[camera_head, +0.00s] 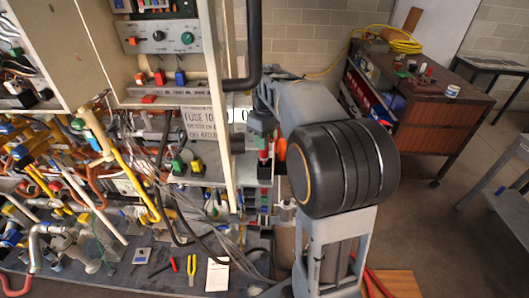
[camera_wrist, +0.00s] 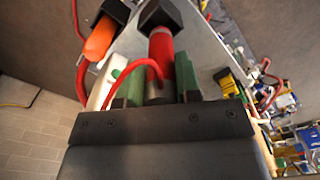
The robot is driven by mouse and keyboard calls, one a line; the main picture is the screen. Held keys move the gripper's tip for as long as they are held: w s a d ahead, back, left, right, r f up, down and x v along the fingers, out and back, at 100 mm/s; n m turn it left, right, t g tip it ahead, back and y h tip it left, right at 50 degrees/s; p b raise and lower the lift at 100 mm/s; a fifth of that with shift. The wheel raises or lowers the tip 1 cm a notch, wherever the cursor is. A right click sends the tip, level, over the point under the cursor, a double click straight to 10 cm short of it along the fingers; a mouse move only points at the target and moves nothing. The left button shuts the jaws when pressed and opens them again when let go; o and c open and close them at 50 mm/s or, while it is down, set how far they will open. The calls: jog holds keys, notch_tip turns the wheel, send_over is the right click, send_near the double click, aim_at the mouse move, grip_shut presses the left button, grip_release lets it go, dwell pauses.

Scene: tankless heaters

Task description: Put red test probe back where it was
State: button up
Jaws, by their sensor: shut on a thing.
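The red test probe (camera_wrist: 160,52) is a red cylinder with a black end and a grey lower part, seen in the wrist view. My gripper (camera_wrist: 158,78) has green finger pads on both sides of it and is shut on it. A thin red lead (camera_wrist: 117,72) curves beside the left finger. In the head view my gripper (camera_head: 263,142) is beside the right edge of the open cabinet, and the red probe (camera_head: 264,155) shows small below it. An orange piece with a black end (camera_wrist: 100,38) is left of the probe; the orange piece also shows in the head view (camera_head: 280,148).
The cabinet's pale side panel (camera_head: 220,110) stands close left of my gripper. Tangled pipes, cables and small tools crowd the bench (camera_head: 120,270). A brown cart (camera_head: 430,110) with a coiled yellow cable stands at the back right. Floor between cart and arm is clear.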

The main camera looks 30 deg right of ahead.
jog(key=shift+f, duration=2.2)
jog(key=shift+f, duration=0.1)
jog(key=o, duration=0.8)
notch_tip(320, 180, up, 12)
jog(key=shift+r, duration=0.15)
